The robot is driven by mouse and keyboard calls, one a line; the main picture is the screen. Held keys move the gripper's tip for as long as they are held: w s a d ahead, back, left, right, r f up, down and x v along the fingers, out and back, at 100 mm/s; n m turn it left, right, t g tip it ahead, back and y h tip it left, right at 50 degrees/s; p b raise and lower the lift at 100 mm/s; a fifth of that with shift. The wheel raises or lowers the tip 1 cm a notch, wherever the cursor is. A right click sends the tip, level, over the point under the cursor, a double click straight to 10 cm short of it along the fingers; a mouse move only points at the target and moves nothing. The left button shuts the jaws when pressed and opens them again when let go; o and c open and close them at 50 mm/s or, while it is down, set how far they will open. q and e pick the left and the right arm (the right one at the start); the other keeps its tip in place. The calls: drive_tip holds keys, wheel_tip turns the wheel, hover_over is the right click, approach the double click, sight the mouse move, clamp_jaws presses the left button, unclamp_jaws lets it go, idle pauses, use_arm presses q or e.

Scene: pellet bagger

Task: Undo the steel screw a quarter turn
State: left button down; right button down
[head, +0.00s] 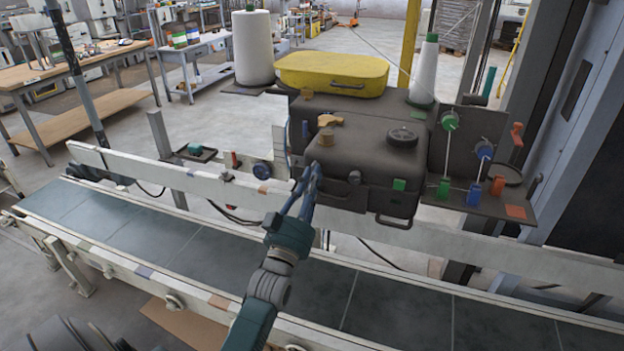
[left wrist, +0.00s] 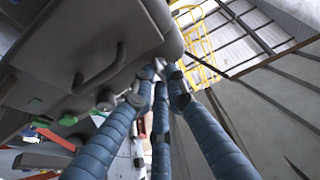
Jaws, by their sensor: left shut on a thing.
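My left gripper (head: 314,171) reaches up to the left front corner of the dark sewing head (head: 375,158) on the machine. In the left wrist view its three blue-grey fingers (left wrist: 159,74) close in together at a small grey metal piece by the housing's edge. This is where the steel screw appears to be. The fingers cover most of it, so its slot or turn angle cannot be read. A brass-coloured knob (head: 326,138) stands just above the fingers, apart from them. My right gripper is not in view.
A grey round knob (head: 354,177) and a front handle (head: 393,222) sit right of the gripper. A white rail (head: 180,176) and the conveyor belt (head: 140,238) run below. Green and blue tensioners (head: 484,149) stand at right. A yellow lid (head: 332,73) is behind.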

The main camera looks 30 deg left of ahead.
use_arm(q)
drive_tip(key=shift+f, duration=0.1)
idle(0.3)
drive_tip(key=c, duration=1.7)
unclamp_jaws()
drive_tip(key=shift+c, duration=0.2)
drive_tip(key=v, duration=1.2)
